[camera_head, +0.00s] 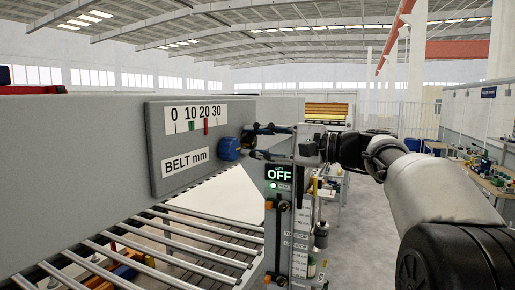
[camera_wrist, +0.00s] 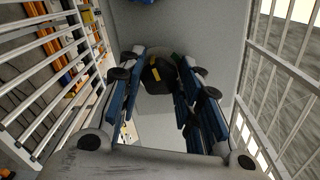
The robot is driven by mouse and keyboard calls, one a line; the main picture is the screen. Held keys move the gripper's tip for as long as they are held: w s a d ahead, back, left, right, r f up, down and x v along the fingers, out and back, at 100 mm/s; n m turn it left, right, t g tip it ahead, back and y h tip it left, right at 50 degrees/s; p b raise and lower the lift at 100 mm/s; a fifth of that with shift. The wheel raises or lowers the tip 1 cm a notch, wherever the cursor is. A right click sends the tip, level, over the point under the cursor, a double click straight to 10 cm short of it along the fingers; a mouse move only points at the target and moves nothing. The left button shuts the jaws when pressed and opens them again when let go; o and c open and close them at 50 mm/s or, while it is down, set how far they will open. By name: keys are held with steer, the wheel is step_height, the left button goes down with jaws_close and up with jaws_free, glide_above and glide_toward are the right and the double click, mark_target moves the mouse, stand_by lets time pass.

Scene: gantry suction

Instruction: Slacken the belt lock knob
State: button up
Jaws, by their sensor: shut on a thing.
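A dark round knob with a yellow mark (camera_wrist: 155,73) sits on the grey panel in the wrist view, between my gripper's fingers. My gripper (camera_wrist: 163,64) is shut on it, with blue-padded fingers on both sides. In the head view my gripper (camera_head: 250,141) reaches from the right to the panel's end; its fingers mostly hide the knob there. The belt scale plate (camera_head: 199,145) reads 0 to 30 mm, with a green mark near 10 and a red mark near 20.
A blue cylinder (camera_head: 229,149) protrudes from the panel just left of my fingers. A post with a display reading OFF (camera_head: 279,174) and a green light stands below my gripper. A roller conveyor (camera_head: 165,240) runs along the lower left. Workbenches (camera_head: 480,172) stand far right.

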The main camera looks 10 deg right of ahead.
stand_by(0.3)
steer(key=o, duration=1.1)
steer(key=v, duration=1.2)
